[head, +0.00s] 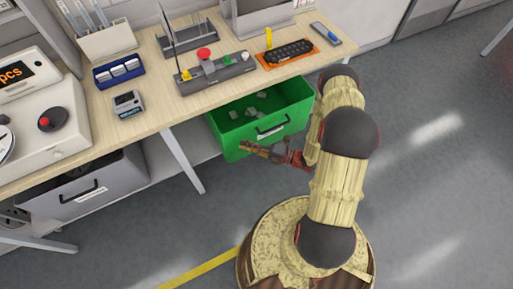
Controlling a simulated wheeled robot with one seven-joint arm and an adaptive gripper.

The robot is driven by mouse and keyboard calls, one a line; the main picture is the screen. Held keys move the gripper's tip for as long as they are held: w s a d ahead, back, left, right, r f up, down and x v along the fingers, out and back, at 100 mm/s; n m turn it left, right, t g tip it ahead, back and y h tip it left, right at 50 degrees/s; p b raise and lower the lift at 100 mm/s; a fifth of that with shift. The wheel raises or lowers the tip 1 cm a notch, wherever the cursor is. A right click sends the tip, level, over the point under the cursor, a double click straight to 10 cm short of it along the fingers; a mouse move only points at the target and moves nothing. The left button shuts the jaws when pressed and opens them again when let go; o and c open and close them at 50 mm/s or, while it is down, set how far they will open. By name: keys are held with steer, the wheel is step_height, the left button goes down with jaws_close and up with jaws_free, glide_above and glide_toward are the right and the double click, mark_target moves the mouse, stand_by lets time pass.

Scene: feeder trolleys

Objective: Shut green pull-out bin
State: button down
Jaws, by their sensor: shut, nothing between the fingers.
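The green pull-out bin (233,147) is pulled out from under the workbench, with several small grey pieces lying inside. Its front carries a dark handle (271,131) and a pale label below it. My gripper (245,146) is shut and empty, low at the bin's front face and left of the handle in the picture. I cannot tell whether the fingers touch the front. My wrist and arm cover the bin's right front corner.
The wooden workbench (150,122) runs above the bin, carrying a button panel (215,73), an orange tray (287,53) and a blue holder (118,70). A grey bin (88,195) is under the bench at left. A white table leg (183,160) stands left of the green bin. Open floor (440,180) lies right.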

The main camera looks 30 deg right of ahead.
mark_target(228, 133)
steer(key=w, duration=0.2)
steer(key=w+a+b, duration=0.1)
steer(key=w, duration=0.1)
steer(key=shift+w, duration=0.35)
steer(key=w+b, duration=0.1)
steer(key=w, duration=0.8)
steer(key=shift+w, duration=0.4)
steer(key=shift+r, duration=0.1)
